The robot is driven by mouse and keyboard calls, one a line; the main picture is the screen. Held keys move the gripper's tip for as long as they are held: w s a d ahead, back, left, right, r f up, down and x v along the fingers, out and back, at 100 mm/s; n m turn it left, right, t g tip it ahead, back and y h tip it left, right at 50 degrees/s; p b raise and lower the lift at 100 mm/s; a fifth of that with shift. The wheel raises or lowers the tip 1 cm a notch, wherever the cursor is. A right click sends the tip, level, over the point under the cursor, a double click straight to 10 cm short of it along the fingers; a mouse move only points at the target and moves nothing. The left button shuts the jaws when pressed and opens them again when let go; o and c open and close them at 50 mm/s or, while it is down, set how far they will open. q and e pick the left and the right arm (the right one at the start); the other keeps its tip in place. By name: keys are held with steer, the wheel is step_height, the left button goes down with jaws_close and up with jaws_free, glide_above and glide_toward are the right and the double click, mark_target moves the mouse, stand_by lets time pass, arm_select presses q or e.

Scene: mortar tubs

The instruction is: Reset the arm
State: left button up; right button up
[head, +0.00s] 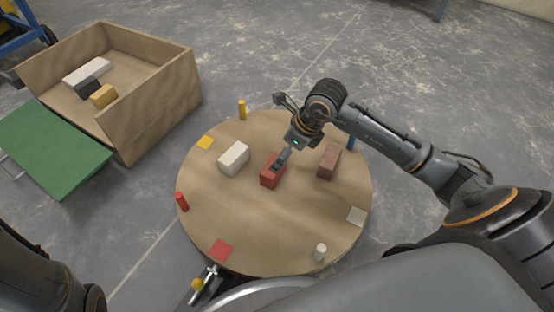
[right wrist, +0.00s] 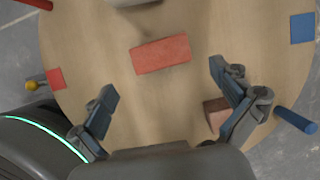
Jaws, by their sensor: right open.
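My right gripper (head: 281,160) reaches over the round wooden table from the right. In the head view its fingers overlap the top of a red brick (head: 268,178). In the right wrist view the gripper (right wrist: 163,80) has its fingers spread wide with nothing between the tips. The red brick (right wrist: 160,54) lies on the table ahead of the fingertips there, apart from them in the picture. My left arm shows only as a dark part at the lower left of the head view; its gripper is out of view.
The round table (head: 215,210) also holds a cream brick (head: 233,158), a brown brick (head: 328,162), coloured pegs and flat squares at its rim. The brown brick (right wrist: 216,112) shows beside the right-hand finger. An open box (head: 150,110) with blocks stands at the left, its green flap (head: 55,150) down.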

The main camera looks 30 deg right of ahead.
steer(key=shift+v, duration=2.1)
